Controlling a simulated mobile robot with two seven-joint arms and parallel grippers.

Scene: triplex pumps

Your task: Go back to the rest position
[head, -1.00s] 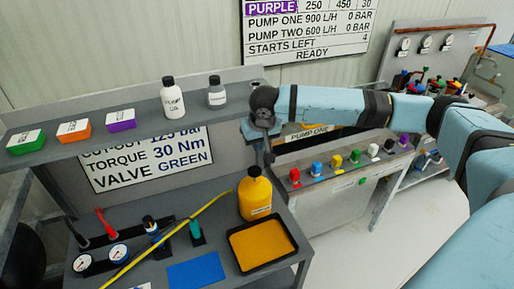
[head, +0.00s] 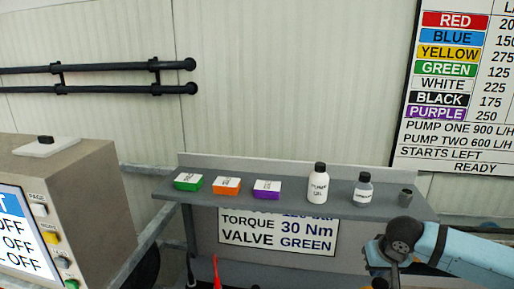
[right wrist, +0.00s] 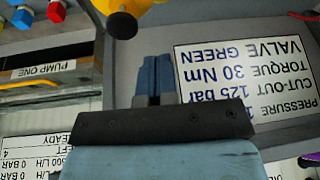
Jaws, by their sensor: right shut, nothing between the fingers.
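My right gripper (head: 394,276) is at the lower right of the head view, in front of the shelf's right end, with its arm coming in from the right. In the right wrist view my right gripper (right wrist: 157,66) has its two fingers together with nothing between them. Its fingertips point toward the bench side, near a yellow jug (right wrist: 128,12) at the top edge. I cannot tell the gap to the jug. My left gripper is in neither view.
A control cabinet (head: 85,185) stands at left. Black pipes (head: 105,68) run along the wall.

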